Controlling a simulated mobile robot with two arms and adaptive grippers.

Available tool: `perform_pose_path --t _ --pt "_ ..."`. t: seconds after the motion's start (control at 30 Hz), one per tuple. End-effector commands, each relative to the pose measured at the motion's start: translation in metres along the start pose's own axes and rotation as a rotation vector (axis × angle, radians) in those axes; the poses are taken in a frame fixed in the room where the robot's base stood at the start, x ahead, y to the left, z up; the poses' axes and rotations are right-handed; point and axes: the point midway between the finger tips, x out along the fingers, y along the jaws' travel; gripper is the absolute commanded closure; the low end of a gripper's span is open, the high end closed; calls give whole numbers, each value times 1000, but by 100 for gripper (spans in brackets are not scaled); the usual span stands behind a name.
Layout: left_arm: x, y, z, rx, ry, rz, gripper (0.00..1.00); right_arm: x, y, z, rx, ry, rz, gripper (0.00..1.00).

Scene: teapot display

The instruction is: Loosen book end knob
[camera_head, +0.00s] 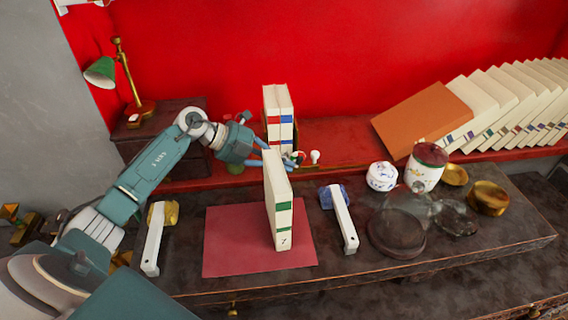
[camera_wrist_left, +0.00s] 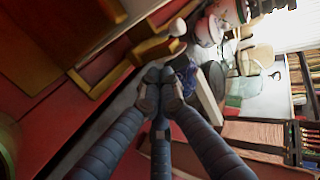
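The book end (camera_head: 322,167) is a low gold-coloured piece on the red shelf, with a pale round knob (camera_head: 315,157) standing up from it. In the left wrist view the knob (camera_wrist_left: 177,27) sits beside a gold-brown bar (camera_wrist_left: 150,50), above the fingertips in the picture. My left gripper (camera_head: 290,160) reaches in behind the standing white book, which partly hides its fingers in the head view. In the left wrist view its fingertips (camera_wrist_left: 159,80) are drawn together, with nothing clearly between them. The fingertips look apart from the knob. My right gripper is not in view.
A white book (camera_head: 278,210) stands on a red mat (camera_head: 228,255), between two white holders (camera_head: 343,220). Two books (camera_head: 278,105) stand behind the gripper. An orange book (camera_head: 420,118) and a leaning row fill the right shelf. Jars (camera_head: 427,170) and glass dishes (camera_head: 397,232) stand at right.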

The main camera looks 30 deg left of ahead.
Motion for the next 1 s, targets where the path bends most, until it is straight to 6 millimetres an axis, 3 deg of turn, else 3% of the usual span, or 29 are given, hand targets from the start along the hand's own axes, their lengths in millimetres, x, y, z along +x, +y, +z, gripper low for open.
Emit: perform_pose_path --t 1.0 --pt "18 13 0 -1 0 1 100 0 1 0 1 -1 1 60"
